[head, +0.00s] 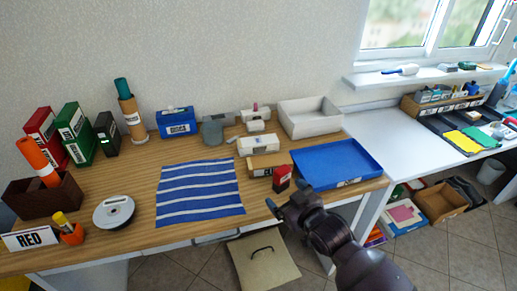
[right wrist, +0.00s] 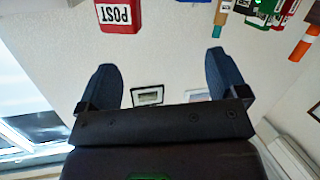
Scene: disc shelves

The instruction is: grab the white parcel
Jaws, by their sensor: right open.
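A white box-shaped parcel (head: 258,144) with a small dark mark lies on the wooden table, behind a brown carton (head: 269,164). My right gripper (head: 289,197) is at the front edge of the table, nearer to me than the parcel and apart from it. In the right wrist view the right gripper (right wrist: 160,62) is open with nothing between its fingers. The parcel cannot be made out in that view. My left gripper is not in view.
A blue tray (head: 335,162) is to the right, a striped cloth (head: 200,192) to the left. A white bin (head: 310,118) stands behind.

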